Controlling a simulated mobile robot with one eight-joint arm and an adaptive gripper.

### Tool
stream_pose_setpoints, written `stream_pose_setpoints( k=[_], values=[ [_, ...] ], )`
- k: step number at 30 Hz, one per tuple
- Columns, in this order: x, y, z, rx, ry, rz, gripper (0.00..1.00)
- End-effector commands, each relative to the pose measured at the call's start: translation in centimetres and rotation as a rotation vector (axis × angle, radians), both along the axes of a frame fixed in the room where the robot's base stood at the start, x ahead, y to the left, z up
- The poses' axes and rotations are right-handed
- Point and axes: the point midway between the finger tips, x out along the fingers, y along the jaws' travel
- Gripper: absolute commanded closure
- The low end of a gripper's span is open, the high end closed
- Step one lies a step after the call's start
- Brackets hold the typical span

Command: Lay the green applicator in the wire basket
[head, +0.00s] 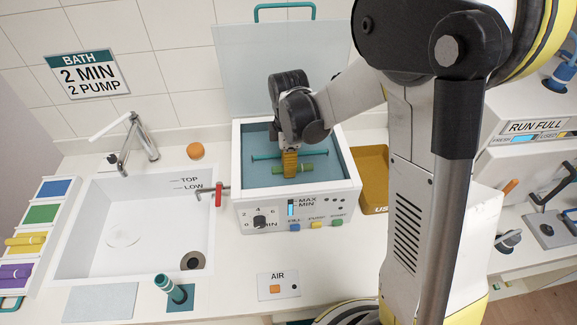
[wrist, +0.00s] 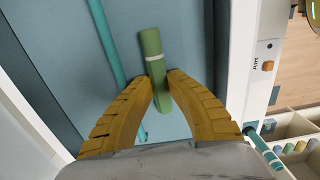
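The green applicator (head: 307,168) is a short green cylinder with a pale band, inside the open bath tub (head: 353,188). In the wrist view the applicator (wrist: 151,45) runs between the yellow fingers of my gripper (wrist: 161,78), which are closed against its sides near its middle. In the head view my gripper (head: 290,165) points down into the tub, with the applicator lying crosswise at its fingertips. I cannot tell whether the applicator touches anything below. A teal bar (head: 263,157) crosses the tub behind it and shows beside it in the wrist view (wrist: 106,40). I cannot make out wire basket mesh.
The tub's clear lid (head: 250,70) stands raised behind. A sink (head: 125,225) with a tap (head: 135,140) is at left, and a red-handled valve (head: 219,194) sits between sink and tub. A brown tray (head: 371,165) is right of the tub. My arm hides much of the right side.

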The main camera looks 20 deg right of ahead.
Motion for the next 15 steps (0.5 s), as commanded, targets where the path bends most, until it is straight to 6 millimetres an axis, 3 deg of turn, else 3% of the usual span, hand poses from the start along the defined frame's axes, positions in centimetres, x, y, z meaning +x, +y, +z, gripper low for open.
stream_pose_setpoints(
  k=[1, 2, 3, 11, 15],
  values=[
    [0.0, 0.0, 0.0, 0.000, 0.000, 0.000, 0.73],
    [0.0, 0.0, 0.0, 0.000, 0.000, 0.000, 0.64],
    [0.0, 0.0, 0.0, 0.000, 0.000, 0.000, 0.61],
    [0.0, 0.0, 0.1, 0.000, 0.000, 0.000, 0.61],
    [0.0, 0.0, 1.2, 0.000, 0.000, 0.000, 0.61]
  ],
)
